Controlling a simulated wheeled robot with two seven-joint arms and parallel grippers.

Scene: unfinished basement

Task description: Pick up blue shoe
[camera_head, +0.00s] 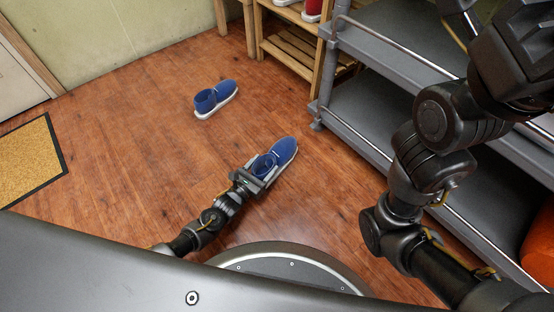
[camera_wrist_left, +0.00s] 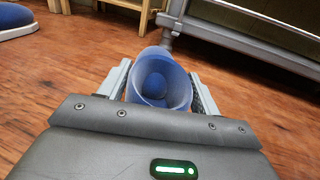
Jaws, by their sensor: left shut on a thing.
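Two blue shoes with white soles show in the head view. The nearer blue shoe (camera_head: 284,150) is at the middle, its toe pointing up and right. My left gripper (camera_head: 256,176) is shut on its heel end. In the left wrist view the round blue opening of this shoe (camera_wrist_left: 160,80) sits between the two fingers of my left gripper (camera_wrist_left: 160,92). I cannot tell whether its sole touches the floor. The other blue shoe (camera_head: 215,98) lies apart on the floor, farther back and left. Its edge also shows in the left wrist view (camera_wrist_left: 16,22). My right arm is at the right; its fingertips are not visible.
A grey shelf cart (camera_head: 366,92) stands at the right, close to my right arm. A wooden rack (camera_head: 290,48) with shoes stands at the back. A yellow-brown mat (camera_head: 30,160) lies at the left. The wooden floor between is clear. An orange object (camera_head: 540,245) is at the right edge.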

